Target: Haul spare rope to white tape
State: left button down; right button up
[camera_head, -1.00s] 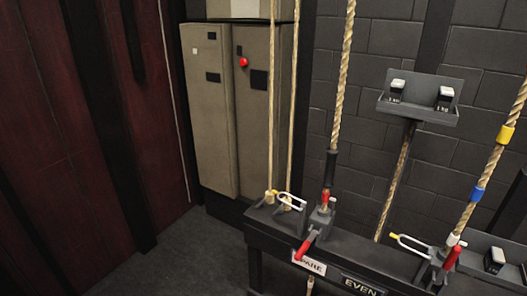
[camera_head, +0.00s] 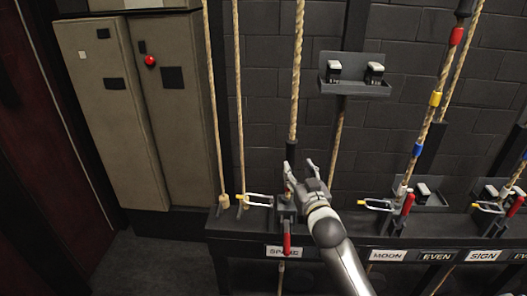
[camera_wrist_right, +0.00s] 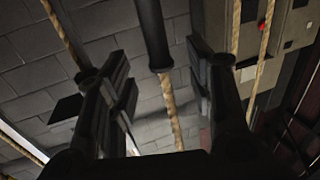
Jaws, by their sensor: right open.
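The spare rope (camera_head: 297,75) hangs down to the rope lock above the partly covered SPARE label (camera_head: 283,252). A black sleeve (camera_head: 291,155) wraps it just above the lock. The lock's red handle (camera_head: 286,240) hangs down. My right gripper (camera_head: 303,172) is open beside the rope's lower part, just right of the sleeve. In the right wrist view, the rope (camera_wrist_right: 174,115) and its black sleeve (camera_wrist_right: 153,38) show between the open fingers. White tape shows low on the neighbouring banded rope (camera_head: 401,190); I cannot make out any on the spare rope. My left gripper is out of view.
The dark rail (camera_head: 225,228) carries more locks with raised red handles (camera_head: 408,204) to the right. A yellow-tipped loop (camera_head: 258,200) sits left of the lock. A bracket shelf (camera_head: 352,86) stands behind. Grey cabinets (camera_head: 120,120) are at left.

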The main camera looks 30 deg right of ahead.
aim_at(292, 155)
jog(key=x, duration=0.3)
jog(key=shift+d, duration=0.4)
jog(key=p+x, duration=0.1)
jog(key=x, duration=0.3)
jog(key=shift+w, duration=0.4)
jog(key=shift+x, duration=1.2)
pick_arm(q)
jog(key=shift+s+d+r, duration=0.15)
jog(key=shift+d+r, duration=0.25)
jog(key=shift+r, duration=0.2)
pick_arm(e)
jog(key=shift+f, duration=0.15)
jog(key=shift+c, duration=0.5)
grip_shut()
